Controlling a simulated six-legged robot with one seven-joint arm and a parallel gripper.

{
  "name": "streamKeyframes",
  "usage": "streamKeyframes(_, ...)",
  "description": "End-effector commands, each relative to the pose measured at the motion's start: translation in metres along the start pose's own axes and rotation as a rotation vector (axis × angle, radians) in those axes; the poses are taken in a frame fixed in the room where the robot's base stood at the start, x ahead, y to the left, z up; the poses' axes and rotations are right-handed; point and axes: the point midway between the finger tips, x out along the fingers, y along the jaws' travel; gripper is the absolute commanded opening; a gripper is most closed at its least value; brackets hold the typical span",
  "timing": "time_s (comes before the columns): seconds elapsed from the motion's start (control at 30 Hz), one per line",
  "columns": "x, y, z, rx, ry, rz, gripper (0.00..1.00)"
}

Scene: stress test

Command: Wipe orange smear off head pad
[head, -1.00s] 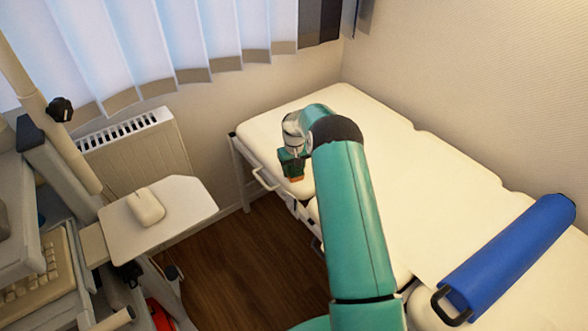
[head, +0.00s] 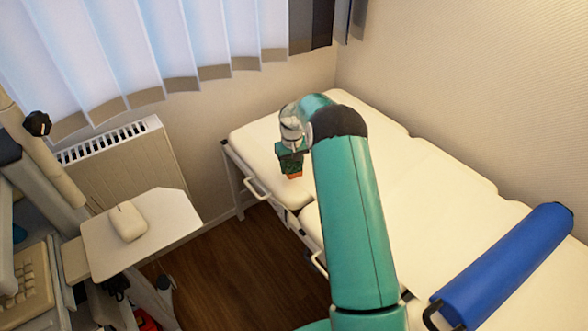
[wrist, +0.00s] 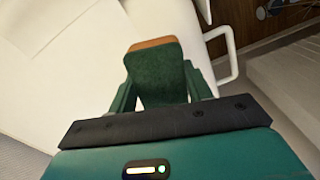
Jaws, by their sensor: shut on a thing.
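The cream head pad (head: 252,148) is the end section of the padded couch nearest the window. It also fills much of the wrist view (wrist: 75,65). My gripper (head: 290,158) is shut on a dark green block with an orange-brown end (wrist: 157,75), which looks like a sponge. It hangs over the pad's front part, near its side edge; I cannot tell whether the block touches the pad. No orange smear shows on the visible pad; my arm and the block hide part of it.
A blue roll (head: 510,262) lies on the couch at the right. A white handle (head: 256,188) sticks out from the couch's side. A cart shelf with a mouse (head: 127,221) stands at the left, and a radiator (head: 125,165) is under the window. Wooden floor (head: 240,265) is clear between.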

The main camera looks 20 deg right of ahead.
Motion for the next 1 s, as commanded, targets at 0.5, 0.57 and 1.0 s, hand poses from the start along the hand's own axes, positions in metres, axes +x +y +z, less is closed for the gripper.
streamKeyframes(0.5, -0.028, -0.004, 0.001, 0.000, -0.001, 0.000, 0.28)
streamKeyframes(0.57, -0.028, -0.005, 0.001, 0.000, -0.001, 0.000, 0.28)
streamKeyframes(1.0, -0.026, -0.013, 0.005, -0.004, -0.001, 0.000, 0.28)
